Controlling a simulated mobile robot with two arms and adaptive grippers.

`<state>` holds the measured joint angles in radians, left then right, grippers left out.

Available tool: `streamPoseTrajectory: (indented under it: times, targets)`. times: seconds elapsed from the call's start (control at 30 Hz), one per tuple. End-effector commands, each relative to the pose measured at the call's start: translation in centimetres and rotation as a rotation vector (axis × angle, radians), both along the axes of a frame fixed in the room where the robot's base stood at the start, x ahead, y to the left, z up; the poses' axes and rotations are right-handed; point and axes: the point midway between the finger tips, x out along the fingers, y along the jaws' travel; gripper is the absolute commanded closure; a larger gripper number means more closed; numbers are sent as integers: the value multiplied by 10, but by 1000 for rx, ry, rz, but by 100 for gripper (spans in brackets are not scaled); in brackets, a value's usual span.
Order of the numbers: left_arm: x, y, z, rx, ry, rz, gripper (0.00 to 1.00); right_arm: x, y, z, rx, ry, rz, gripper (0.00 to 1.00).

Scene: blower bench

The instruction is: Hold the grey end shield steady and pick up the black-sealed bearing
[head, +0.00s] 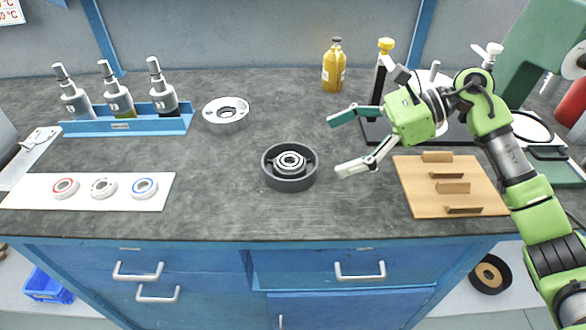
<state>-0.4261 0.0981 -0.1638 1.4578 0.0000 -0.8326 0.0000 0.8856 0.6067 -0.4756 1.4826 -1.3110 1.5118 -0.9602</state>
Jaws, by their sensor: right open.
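The dark grey round end shield (269,172) sits on the bench in the middle of the head view, open side up. A small bearing (290,161) with a pale ring and dark bands sits in its centre; it looks like the black-sealed one. My right gripper (338,146) is to the right of the end shield, with its fingers spread wide and pointing left. It is empty and touches neither the end shield nor the bearing. My left gripper is not in view.
A blue rack (125,127) holds three bottles. A pale flanged disc (227,110) lies behind. A yellow bottle (333,68) stands at the back.

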Motion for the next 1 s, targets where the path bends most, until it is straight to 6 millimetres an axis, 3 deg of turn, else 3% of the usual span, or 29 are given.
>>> streamPoseTrajectory:
  times: [0.47,0.7,1.0]
  targets:
    - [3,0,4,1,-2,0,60,-1,54,-29,0,2,4,7]
    - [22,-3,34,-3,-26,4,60,-1,71,-41,0,1,3,7]
    - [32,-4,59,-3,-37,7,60,-1,85,-47,-1,1,2,7]
